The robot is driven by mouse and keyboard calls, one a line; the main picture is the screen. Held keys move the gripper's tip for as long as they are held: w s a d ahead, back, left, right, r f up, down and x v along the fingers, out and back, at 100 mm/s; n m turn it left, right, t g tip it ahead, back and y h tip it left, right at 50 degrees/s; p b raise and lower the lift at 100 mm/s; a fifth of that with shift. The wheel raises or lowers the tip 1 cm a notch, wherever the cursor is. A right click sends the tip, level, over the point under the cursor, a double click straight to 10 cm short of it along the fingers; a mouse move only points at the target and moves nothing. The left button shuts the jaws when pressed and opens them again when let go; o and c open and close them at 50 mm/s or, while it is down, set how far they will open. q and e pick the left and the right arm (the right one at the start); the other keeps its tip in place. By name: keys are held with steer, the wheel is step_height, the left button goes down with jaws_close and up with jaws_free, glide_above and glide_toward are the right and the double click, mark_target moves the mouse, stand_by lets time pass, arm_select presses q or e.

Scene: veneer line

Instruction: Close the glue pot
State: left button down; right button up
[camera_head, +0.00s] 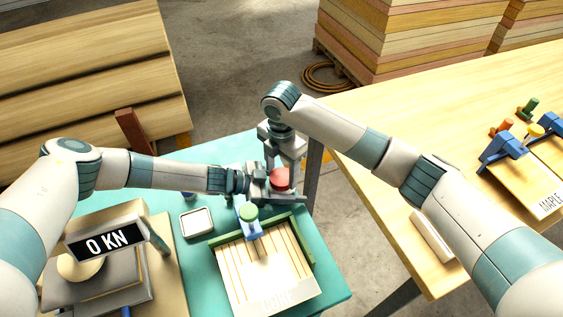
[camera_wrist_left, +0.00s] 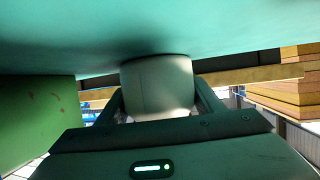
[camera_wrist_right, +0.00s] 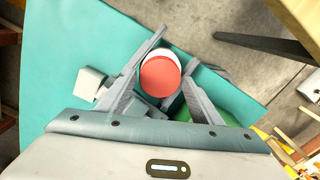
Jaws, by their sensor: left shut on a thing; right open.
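The glue pot stands on the teal table (camera_head: 335,286). Its red lid (camera_head: 280,179) shows between my two grippers in the head view. My left gripper (camera_head: 258,184) is shut on the pot's white body (camera_wrist_left: 157,88) from the side, low over the table. My right gripper (camera_head: 285,167) comes from above, and its open fingers stand on either side of the lid (camera_wrist_right: 160,77) in the right wrist view. A white edge (camera_wrist_right: 170,54) of the pot shows beyond the lid there. I cannot tell whether the lid is fully seated or whether the right fingers touch it.
A green-edged frame with pale wood strips (camera_head: 260,275) lies just in front of the pot, with a green-knobbed blue clamp (camera_head: 249,213). A small white tray (camera_head: 196,223) is left of it. A press reading 0 KN (camera_head: 106,240) stands at left. A wooden table (camera_head: 420,120) borders the right.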

steer(key=shift+f, duration=0.4)
steer(key=c, duration=0.9)
steer(key=m, duration=0.8)
steer(key=shift+a, duration=0.1)
steer(key=m, duration=0.4)
steer(key=shift+m, duration=0.4)
steer(key=m, duration=0.3)
